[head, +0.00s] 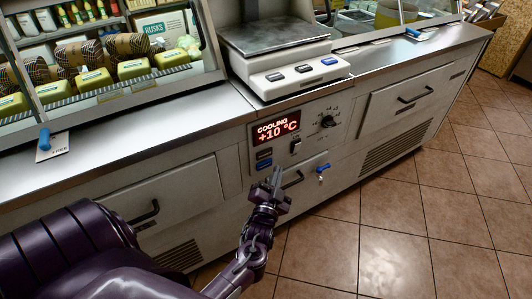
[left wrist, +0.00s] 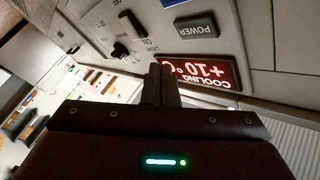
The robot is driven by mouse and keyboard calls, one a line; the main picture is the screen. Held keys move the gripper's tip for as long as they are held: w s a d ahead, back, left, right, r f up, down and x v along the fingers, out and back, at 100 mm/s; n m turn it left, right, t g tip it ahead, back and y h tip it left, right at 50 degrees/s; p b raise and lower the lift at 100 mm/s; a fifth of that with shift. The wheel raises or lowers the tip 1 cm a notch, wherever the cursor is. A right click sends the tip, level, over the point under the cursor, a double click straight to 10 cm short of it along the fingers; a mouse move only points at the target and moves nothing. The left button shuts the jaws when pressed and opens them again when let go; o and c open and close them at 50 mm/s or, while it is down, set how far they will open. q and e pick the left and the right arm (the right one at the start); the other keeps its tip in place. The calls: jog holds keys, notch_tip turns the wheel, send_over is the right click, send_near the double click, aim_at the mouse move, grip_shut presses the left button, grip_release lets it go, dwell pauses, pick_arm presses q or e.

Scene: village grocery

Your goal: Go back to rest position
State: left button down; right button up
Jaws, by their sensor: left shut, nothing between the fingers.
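My left gripper (head: 276,178) is shut and empty in the head view. It is in front of the counter's control panel, just below the lit red display (head: 276,130) that reads "COOLING +10 °C". In the left wrist view, the shut fingers (left wrist: 161,84) point at the panel, and the display (left wrist: 209,72) shows upside down behind them. I cannot tell whether the fingertips touch the panel. My right gripper is not in view.
The panel has a rotary knob (head: 328,121), a switch (head: 296,146) and a blue button (head: 264,165). A key (head: 321,172) sits in the door below. A scale (head: 290,77) stands on the counter (head: 120,144). Tiled floor (head: 400,240) at right is clear.

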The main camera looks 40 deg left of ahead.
pick_arm(q)
jog(key=shift+s+d, duration=0.3)
jog(key=shift+d, duration=0.35)
